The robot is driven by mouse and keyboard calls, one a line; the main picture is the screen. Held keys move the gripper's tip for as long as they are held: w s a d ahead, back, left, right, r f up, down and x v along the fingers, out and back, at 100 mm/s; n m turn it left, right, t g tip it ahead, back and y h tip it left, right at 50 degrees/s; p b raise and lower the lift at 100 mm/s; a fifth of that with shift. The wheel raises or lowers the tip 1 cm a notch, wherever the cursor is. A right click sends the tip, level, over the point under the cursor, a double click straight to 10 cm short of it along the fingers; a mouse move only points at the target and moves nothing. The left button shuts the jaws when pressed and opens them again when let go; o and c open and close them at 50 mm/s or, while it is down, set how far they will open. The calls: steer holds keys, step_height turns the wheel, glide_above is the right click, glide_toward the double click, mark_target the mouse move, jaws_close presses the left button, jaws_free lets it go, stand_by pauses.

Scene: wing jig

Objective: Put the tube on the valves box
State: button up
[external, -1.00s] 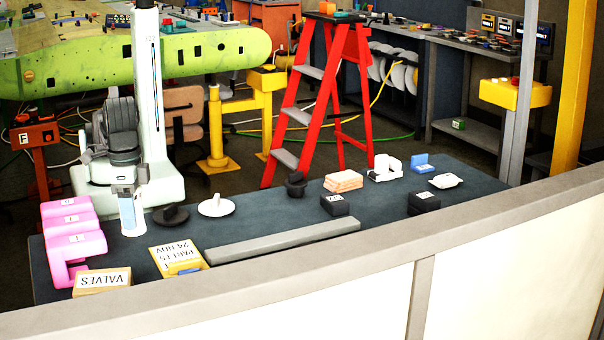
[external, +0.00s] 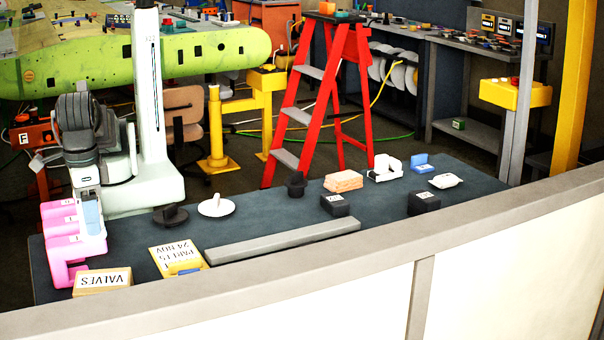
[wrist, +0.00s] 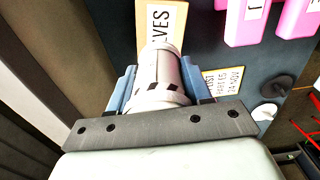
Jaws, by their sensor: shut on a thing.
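My gripper (wrist: 150,86) is shut on a pale tube (wrist: 160,75), which lies between its blue fingers in the wrist view. In the external view my gripper (external: 92,212) points down in front of the pink parts at the left, and the tube is hard to make out there. The valves box (external: 103,281) is a tan box with a white label at the table's front left corner. It also shows in the wrist view (wrist: 165,22), past the tube's far end and partly cut off. The tube appears apart from the box; its height above it cannot be told.
Pink parts (external: 67,225) stand right by my gripper at the left. A long grey bar (external: 285,240), a dark disc (external: 171,216) and a white disc (external: 216,207) lie further right on the dark table.

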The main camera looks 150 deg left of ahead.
step_height(320, 180, down, 10)
steer(key=shift+r, duration=0.15)
stand_by(0.4)
steer(key=o, duration=1.1)
steer(key=shift+o, duration=0.2)
step_height(320, 180, up, 12)
